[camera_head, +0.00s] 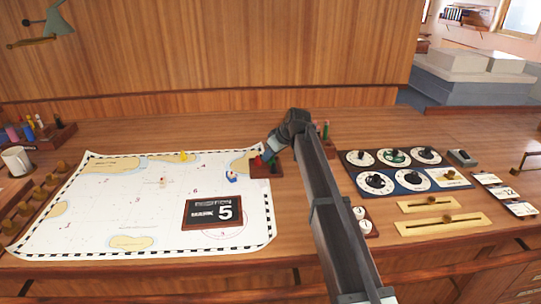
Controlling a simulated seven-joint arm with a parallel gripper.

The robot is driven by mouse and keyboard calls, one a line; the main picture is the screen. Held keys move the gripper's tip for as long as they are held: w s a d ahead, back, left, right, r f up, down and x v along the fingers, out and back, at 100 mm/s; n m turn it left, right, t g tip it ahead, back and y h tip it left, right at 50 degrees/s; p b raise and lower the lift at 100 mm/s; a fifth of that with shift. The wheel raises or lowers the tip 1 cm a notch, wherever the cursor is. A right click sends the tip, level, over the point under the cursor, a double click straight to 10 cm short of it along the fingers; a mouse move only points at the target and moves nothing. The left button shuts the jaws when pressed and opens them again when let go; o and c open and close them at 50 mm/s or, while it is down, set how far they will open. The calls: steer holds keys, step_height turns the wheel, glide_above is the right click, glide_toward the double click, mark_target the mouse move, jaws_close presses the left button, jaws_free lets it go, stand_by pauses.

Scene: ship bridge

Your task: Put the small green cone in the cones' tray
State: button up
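My arm reaches from the bottom right to the back middle of the desk. My gripper (271,152) points down and left, over a small brown tray (264,174) at the chart's right edge. A small red cone-like piece (258,161) and a dark green one (273,161) show at this tray, close under the gripper. I cannot tell whether the gripper touches the green piece or whether its fingers are open. Other small red and green pieces (326,129) stand just right of my arm, partly hidden by it; their base is hidden.
A chart (110,215) covers the left of the desk, with a dark "5" plaque (213,212), a blue-and-white piece (231,176) and a yellow piece (183,156). A rack of coloured items (60,133) and a mug (17,161) stand far left. Dial panels (407,179) lie right of my arm.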

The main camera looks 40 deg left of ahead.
steer(key=v, duration=1.2)
